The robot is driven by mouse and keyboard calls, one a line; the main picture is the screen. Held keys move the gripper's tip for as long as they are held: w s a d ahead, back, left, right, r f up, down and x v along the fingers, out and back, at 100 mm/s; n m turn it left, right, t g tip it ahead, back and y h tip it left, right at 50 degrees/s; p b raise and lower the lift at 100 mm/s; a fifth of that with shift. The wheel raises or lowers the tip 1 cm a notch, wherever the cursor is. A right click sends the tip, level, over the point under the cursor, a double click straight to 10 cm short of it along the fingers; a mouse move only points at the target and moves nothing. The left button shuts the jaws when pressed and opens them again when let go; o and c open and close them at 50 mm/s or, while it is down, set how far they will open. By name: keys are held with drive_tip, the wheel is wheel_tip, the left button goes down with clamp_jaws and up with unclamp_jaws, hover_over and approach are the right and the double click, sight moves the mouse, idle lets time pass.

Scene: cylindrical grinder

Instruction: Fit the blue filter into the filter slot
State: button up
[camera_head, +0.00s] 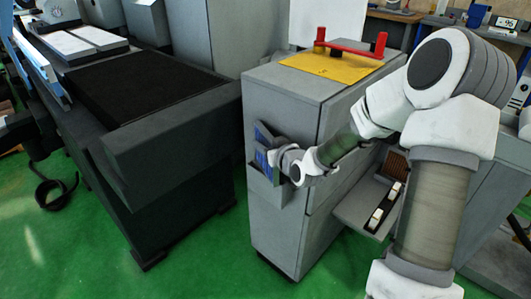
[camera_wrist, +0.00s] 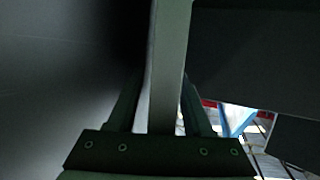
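The blue filter (camera_head: 262,157) has a blue face and a grey frame. It stands roughly upright at the front of the grey cabinet, with its lower part at the grey filter slot (camera_head: 264,180), a pocket on that face. How deep it sits and whether it touches the bottom cannot be told. My gripper (camera_head: 282,160) is at the filter's right side and hides part of it. In the wrist view, the filter's pale frame edge (camera_wrist: 168,65) runs between the two fingers of my gripper (camera_wrist: 162,105), which close on it from both sides.
The grey cabinet (camera_head: 290,225) carries a yellow plate (camera_head: 330,66) and a red handle-like piece (camera_head: 345,47) on top. A shelf (camera_head: 350,212) juts out at its right. A dark grey machine (camera_head: 165,150) stands at the left, with green floor (camera_head: 205,250) between.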

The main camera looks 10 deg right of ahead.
clamp_jaws()
drive_tip(key=shift+r, duration=0.15)
